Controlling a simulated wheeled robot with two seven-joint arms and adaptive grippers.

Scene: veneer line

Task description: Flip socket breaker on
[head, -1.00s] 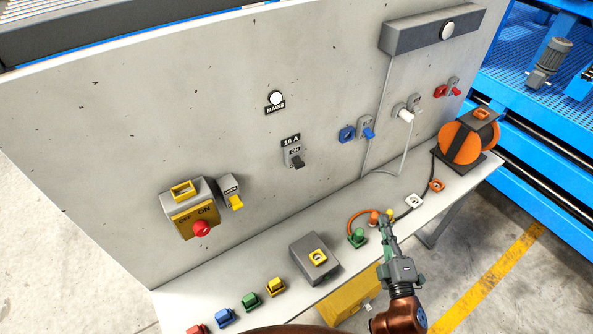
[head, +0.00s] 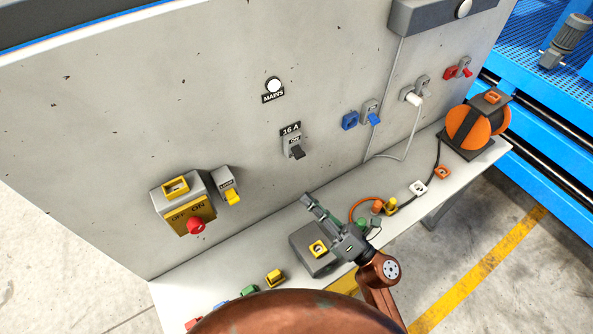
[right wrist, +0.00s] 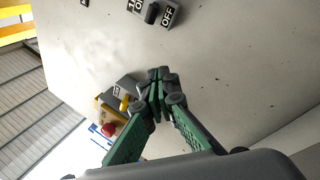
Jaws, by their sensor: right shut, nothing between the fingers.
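The breaker (head: 293,145) under the 16 A label is a grey box on the upright panel. Its dark lever (head: 297,153) sticks out and hangs downward, with ON readable above it. In the right wrist view the breaker (right wrist: 152,13) is at the top edge, with ON and OFF both showing beside the lever. My right gripper (head: 308,199) is shut and empty, below the breaker and apart from it, over the grey box on the bench. Its closed fingers also show in the right wrist view (right wrist: 160,78). My left gripper is not in view.
A rotary switch with a red knob (head: 196,226) and a yellow-lever switch (head: 231,194) are left of the breaker. Blue (head: 350,120) and red (head: 450,72) sockets are to the right. A grey box (head: 309,262), plugs and an orange cable reel (head: 478,128) stand on the bench.

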